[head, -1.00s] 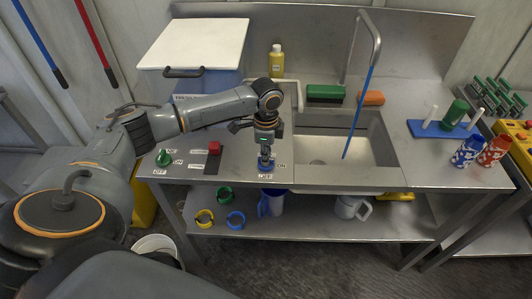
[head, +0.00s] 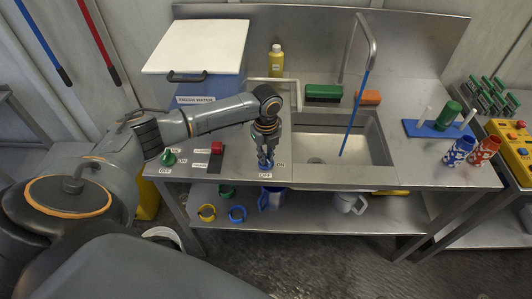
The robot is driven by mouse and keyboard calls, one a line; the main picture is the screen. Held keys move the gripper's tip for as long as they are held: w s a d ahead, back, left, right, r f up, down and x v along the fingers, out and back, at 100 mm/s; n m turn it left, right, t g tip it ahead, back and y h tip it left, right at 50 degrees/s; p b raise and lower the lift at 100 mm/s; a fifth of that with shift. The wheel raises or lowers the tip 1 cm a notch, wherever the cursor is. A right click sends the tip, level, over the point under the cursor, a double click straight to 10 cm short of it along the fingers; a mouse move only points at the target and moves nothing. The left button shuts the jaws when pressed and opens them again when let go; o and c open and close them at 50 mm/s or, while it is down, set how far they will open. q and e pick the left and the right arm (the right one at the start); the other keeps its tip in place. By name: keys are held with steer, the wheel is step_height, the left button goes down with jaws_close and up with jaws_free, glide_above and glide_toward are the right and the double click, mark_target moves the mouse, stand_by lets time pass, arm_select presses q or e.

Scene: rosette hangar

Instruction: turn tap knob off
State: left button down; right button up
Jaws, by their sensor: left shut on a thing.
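My left gripper (head: 265,160) points down over the counter's front strip, left of the sink. It is shut on the blue tap knob (head: 265,165), which is mostly hidden between its fingers. An OFF label (head: 265,175) lies just in front of the knob and an ON label (head: 281,165) to its right. The knob's exact angle cannot be told. The tap spout (head: 375,50) arches at the back of the sink (head: 330,152), and a blue stream (head: 354,115) runs from it into the basin. My right gripper is not in view.
A green knob (head: 168,157) and a red switch (head: 217,147) sit left of my gripper. A water tank (head: 210,88) with a white lid stands behind my arm. A yellow bottle (head: 276,60), brushes, and blue (head: 458,152) and red (head: 484,152) cups stand on the counter.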

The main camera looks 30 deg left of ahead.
arm_select(q)
steer(key=m, duration=0.6)
stand_by(0.5)
steer(key=shift+m, duration=0.3)
steer(key=c, duration=1.4)
jaws_free()
steer(key=shift+o, duration=0.2)
steer(key=shift+r, duration=0.15)
step_height(320, 180, up, 12)
